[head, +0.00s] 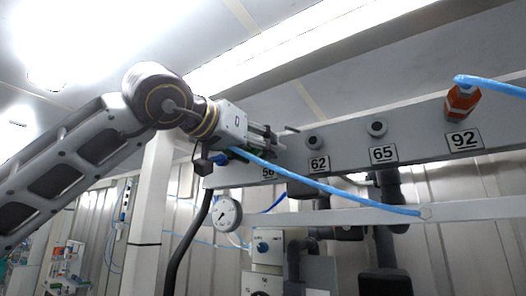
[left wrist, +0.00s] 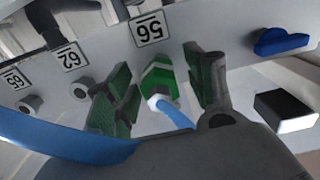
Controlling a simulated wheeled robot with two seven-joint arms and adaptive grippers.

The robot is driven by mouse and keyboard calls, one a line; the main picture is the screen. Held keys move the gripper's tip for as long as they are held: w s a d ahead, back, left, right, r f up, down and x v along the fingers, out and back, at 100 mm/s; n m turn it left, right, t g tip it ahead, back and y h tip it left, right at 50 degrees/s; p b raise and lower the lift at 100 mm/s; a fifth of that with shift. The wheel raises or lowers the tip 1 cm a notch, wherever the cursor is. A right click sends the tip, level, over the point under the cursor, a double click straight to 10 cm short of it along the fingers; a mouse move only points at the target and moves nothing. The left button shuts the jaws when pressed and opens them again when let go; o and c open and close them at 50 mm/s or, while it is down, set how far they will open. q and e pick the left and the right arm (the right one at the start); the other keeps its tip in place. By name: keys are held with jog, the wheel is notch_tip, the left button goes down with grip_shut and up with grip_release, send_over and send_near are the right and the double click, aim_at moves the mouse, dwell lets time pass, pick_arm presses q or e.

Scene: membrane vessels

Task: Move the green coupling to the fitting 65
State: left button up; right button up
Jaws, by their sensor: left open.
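The green coupling (left wrist: 158,77), with a blue hose at its end, sits by the label 56 (left wrist: 149,29) in the left wrist view. My left gripper (head: 272,142) is open at the left part of the grey rail. Its two dark green fingers (left wrist: 160,86) stand on either side of the coupling, with a gap visible on each side. In the head view the gripper mostly hides the coupling. Fitting 65 (head: 376,128) is a bare round stub above its label, and it also shows in the left wrist view (left wrist: 30,103). My right gripper is not in view.
Fitting 62 (head: 316,142) is bare, between 56 and 65. An orange coupling (head: 461,103) with a blue hose is at 92. The green coupling's blue hose (head: 330,187) runs across below the rail (head: 345,150). A gauge (head: 228,213) hangs below.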

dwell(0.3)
pick_arm(q)
grip_shut()
dwell(0.4)
jog(key=shift+s, duration=0.1)
jog(key=shift+v, duration=0.8)
jog(key=shift+a, duration=0.1)
jog(key=shift+s, duration=0.15)
